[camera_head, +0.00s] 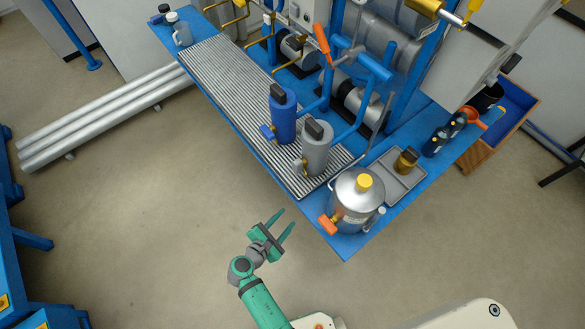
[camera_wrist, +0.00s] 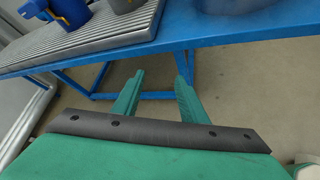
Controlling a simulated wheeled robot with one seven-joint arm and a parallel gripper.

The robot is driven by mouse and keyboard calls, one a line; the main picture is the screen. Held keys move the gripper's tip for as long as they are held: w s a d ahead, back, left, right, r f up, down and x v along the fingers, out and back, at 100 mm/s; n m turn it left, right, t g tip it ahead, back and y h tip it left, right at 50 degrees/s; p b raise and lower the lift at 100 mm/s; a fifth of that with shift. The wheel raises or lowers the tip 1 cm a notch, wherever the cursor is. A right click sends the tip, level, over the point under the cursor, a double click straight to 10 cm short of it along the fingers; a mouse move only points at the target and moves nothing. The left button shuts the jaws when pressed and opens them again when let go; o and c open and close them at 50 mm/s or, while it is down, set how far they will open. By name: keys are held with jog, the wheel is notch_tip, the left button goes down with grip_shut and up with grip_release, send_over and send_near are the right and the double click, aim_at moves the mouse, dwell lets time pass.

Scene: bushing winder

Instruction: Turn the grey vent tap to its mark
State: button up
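A grey cylinder (camera_head: 317,152) with a dark block on top stands on the ribbed grating near the bench's front edge. A small brass-coloured tap (camera_head: 305,166) shows low on its left side; I take this as the grey vent tap. Its mark is too small to make out. In the wrist view only the grey cylinder's base (camera_wrist: 124,4) shows at the top edge. My gripper (camera_head: 286,218) is open and empty. It is over the floor in front of the bench, apart from the cylinder. Its two green fingers (camera_wrist: 158,78) show in the wrist view.
A blue cylinder with a blue tap (camera_head: 267,132) stands left of the grey one. A steel pot (camera_head: 350,205) with an orange-handled tap (camera_head: 327,225) stands at the bench's near corner. The blue bench edge (camera_wrist: 230,30) crosses the wrist view. The floor before the bench is clear.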

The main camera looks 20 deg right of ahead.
jog(key=w+r+n+h, duration=0.1)
jog(key=w+r+h, duration=0.2)
jog(key=w+r, duration=0.25)
jog(key=g+h, duration=0.2)
jog(key=h, duration=0.2)
send_near(294, 167)
jog(key=shift+n, duration=0.4)
jog(key=x, duration=0.9)
jog(key=shift+d+f, duration=0.1)
jog(key=shift+f, duration=0.1)
grip_shut()
